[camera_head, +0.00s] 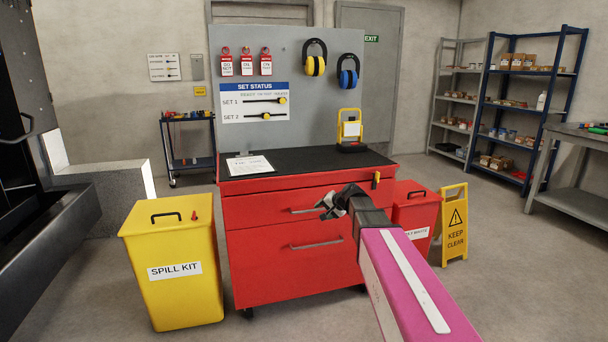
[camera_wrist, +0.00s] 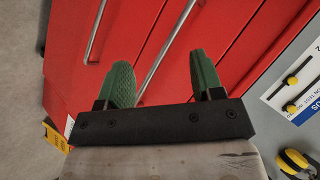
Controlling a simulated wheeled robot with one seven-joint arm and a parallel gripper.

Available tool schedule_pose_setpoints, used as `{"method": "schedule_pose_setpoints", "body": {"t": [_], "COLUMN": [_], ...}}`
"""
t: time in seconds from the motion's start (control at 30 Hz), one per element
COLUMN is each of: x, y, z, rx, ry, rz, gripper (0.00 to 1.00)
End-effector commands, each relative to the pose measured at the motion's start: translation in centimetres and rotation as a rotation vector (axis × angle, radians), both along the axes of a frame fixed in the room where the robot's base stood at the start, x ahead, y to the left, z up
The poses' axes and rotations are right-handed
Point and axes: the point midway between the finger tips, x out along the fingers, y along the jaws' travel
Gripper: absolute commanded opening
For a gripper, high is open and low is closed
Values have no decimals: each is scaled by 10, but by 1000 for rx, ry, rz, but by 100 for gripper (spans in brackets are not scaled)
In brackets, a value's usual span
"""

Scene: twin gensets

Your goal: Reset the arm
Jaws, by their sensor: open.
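My arm (camera_head: 405,280), with a pink link, reaches forward from the lower right in the head view. My gripper (camera_head: 328,205) hangs in front of the red tool cabinet (camera_head: 290,268), near its drawers. In the wrist view my gripper (camera_wrist: 160,82) shows two green fingertips spread apart with nothing between them. Behind the gap are the red drawer fronts (camera_wrist: 215,30) and a drawer handle (camera_wrist: 168,48). I cannot tell how far the fingertips are from the drawers.
A yellow spill kit bin (camera_head: 173,270) stands left of the cabinet. A clipboard (camera_head: 249,166) and a yellow lamp (camera_head: 350,130) sit on the black top. Open floor lies further right.

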Motion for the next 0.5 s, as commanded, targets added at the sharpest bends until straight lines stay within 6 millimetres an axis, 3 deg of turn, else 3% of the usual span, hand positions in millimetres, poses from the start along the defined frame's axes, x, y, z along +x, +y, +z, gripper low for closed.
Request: {"method": "schedule_pose_setpoints", "body": {"t": [0.03,0.2,0.4,0.5], "x": [-31,-113,-213,-251], "y": [-7,-33,-71,-88], "z": [-25,-95,-155,-172], "rx": [-63,-287,-533,-628], "ry": [37,168,335,406], "rz": [26,129,252,304], "gripper": [61,61,61,61]}}
